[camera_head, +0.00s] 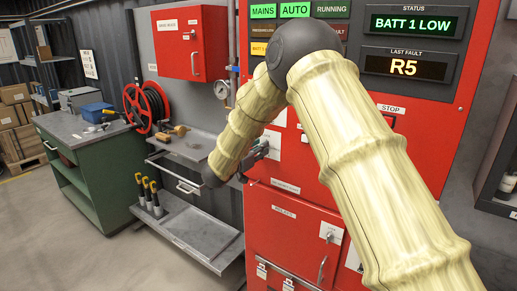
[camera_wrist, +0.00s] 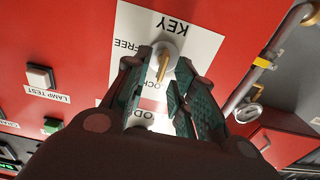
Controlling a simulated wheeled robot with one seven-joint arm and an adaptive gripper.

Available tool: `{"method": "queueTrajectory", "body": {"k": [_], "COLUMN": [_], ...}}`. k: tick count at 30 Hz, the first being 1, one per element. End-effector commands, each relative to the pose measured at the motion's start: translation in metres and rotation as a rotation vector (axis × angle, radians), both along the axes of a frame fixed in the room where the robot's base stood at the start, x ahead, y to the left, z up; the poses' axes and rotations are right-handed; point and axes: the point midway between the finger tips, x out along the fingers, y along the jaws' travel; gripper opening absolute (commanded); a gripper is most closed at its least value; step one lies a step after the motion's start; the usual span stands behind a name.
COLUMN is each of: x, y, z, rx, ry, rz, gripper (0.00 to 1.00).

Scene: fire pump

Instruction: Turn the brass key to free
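The brass key (camera_wrist: 163,66) sits in a round silver lock (camera_wrist: 168,50) on a white label plate (camera_wrist: 205,40) in the wrist view. The plate reads KEY and FREE upside down, with FREE to the left of the lock; other lettering below is partly covered. The key's bow stands nearly upright in the picture, slightly tilted. My gripper (camera_wrist: 163,82) has its green-padded fingers apart, with the key between their tips; I cannot tell whether either finger touches it. In the head view my gripper (camera_head: 260,150) is at the red cabinet's front, and the key is hidden.
The red pump cabinet (camera_head: 293,235) carries a lamp test button (camera_wrist: 40,77) beside the key plate. A pipe with a gauge (camera_head: 222,90) runs along its left edge. A grey bench (camera_head: 190,150) and green workbench (camera_head: 85,170) stand left, with open floor in front.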

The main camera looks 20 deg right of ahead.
Motion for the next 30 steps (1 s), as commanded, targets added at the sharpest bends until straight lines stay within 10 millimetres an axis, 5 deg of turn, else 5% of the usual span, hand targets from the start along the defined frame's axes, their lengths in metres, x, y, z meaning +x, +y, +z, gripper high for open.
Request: {"method": "queueTrajectory", "body": {"k": [3,8,30], "x": [-0.0001,-0.0002,-0.0024], "y": [0.0002,0.0004,-0.0013], "z": [-0.0002,-0.0002,-0.0073], "rx": [0.000,0.000,0.140], "ry": [0.000,0.000,-0.178], "rz": [0.000,0.000,0.000], "gripper": [0.26,0.00,0.00]}}
